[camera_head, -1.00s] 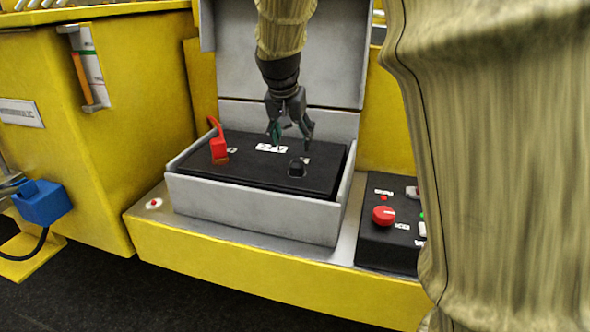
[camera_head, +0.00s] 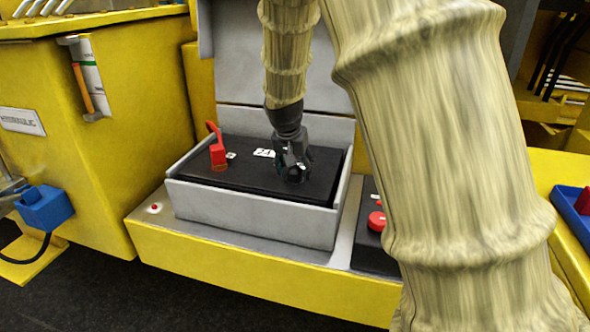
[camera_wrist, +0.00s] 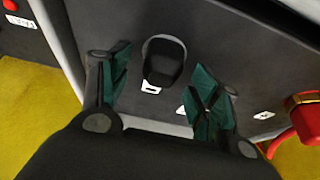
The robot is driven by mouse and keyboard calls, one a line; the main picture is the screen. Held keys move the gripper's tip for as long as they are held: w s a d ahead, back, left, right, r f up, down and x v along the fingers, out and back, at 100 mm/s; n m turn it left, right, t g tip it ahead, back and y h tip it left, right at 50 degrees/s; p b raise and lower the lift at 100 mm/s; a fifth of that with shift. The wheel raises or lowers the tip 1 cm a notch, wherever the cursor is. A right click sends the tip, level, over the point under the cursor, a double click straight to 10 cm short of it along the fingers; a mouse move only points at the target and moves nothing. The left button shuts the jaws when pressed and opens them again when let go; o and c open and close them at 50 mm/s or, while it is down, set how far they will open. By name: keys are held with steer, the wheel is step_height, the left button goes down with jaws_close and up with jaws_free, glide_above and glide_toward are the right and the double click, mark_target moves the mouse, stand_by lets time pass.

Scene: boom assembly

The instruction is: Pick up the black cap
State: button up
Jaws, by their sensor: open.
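The black cap (camera_wrist: 163,62) stands on the top of the black battery-like box (camera_head: 235,179), near its right end. In the wrist view it lies between and slightly beyond the open green-padded fingers of my gripper (camera_wrist: 160,95). No contact between fingers and cap shows. In the head view my gripper (camera_head: 294,172) points down over the cap's place and hides most or all of the cap.
A red cap or clamp (camera_head: 217,153) stands at the box's left end and shows in the wrist view (camera_wrist: 303,115). The grey tray walls (camera_head: 255,215) surround the box. A control box with a red knob (camera_head: 377,221) sits to the right, partly behind my arm.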

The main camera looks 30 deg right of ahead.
steer(key=shift+f, duration=0.35)
steer(key=shift+w, duration=0.1)
steer(key=shift+c, duration=0.3)
steer(key=c, duration=1.1)
steer(key=shift+o, duration=0.2)
